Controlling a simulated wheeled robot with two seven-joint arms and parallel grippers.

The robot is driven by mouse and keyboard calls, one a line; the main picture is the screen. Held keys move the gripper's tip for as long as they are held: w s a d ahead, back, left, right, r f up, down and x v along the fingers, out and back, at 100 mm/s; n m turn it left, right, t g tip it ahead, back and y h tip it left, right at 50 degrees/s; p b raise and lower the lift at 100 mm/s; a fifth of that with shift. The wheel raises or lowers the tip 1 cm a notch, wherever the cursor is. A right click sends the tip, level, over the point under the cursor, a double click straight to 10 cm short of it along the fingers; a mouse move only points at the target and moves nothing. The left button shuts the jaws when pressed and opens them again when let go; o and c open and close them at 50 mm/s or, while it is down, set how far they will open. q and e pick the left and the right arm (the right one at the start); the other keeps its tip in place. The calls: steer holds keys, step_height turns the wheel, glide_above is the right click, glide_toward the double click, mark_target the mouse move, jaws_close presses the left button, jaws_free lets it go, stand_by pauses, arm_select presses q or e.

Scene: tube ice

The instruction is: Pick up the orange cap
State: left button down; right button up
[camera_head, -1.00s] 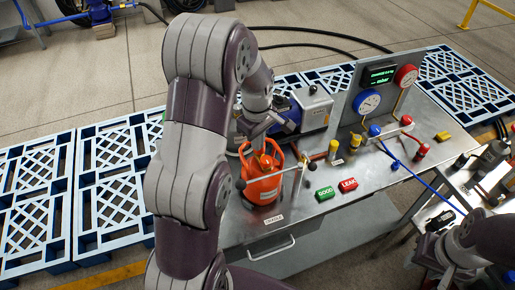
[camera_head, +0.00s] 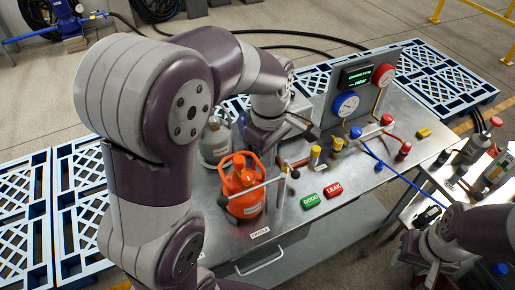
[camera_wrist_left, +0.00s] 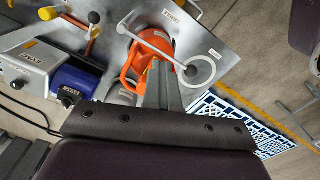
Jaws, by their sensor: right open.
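An orange gas cylinder (camera_head: 244,205) with an orange guard around its top stands on the metal bench (camera_head: 285,235). It also shows in the left wrist view (camera_wrist_left: 161,42). I cannot make out a separate orange cap. My left gripper (camera_head: 300,128) is above the bench, behind and to the right of the cylinder's top in the head view. In the left wrist view its fingers (camera_wrist_left: 160,72) overlap the cylinder in the picture; their opening is unclear. My right gripper (camera_head: 430,268) is open, low at the right, away from the cylinder.
A grey cylinder (camera_head: 214,143) stands behind the orange one. A gauge panel (camera_head: 345,78), valves and hoses occupy the bench's back right. A side table (camera_head: 487,172) holds bottles.

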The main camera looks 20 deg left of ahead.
arm_select(q)
steer(key=c, duration=1.7)
jaws_free()
steer(key=shift+s+d+r, duration=0.1)
steer(key=shift+s, duration=0.1)
steer(key=shift+c, duration=0.2)
steer(key=o, duration=1.4)
steer(key=shift+w, duration=0.15)
steer(key=shift+c, duration=0.2)
